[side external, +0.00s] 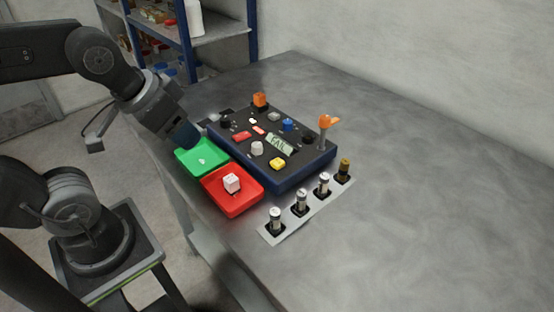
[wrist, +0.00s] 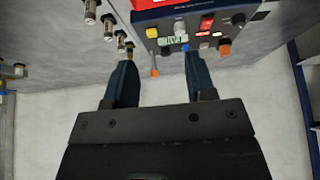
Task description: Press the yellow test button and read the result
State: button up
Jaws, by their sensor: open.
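The yellow test button (side external: 277,163) sits on the near right part of the dark blue control panel (side external: 300,181) in the side view. It also shows in the wrist view (wrist: 152,32). Behind it, a pale green display (side external: 279,145) shows dark letters that look like FAIL; it also shows in the wrist view (wrist: 174,40). My gripper (side external: 189,137) is at the panel's left, above the green tray and apart from the button. In the wrist view my gripper (wrist: 159,59) has its two blue fingers spread with nothing between them.
A green tray (side external: 182,164) holds a small white piece. A red tray (side external: 214,202) holds a white block (side external: 231,184). Several cylinders stand on a strip (side external: 268,234) in front. An orange-topped lever (side external: 326,127) rises at the panel's right corner. The table's right side is clear.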

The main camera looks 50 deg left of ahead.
grip_shut()
dwell(1.3)
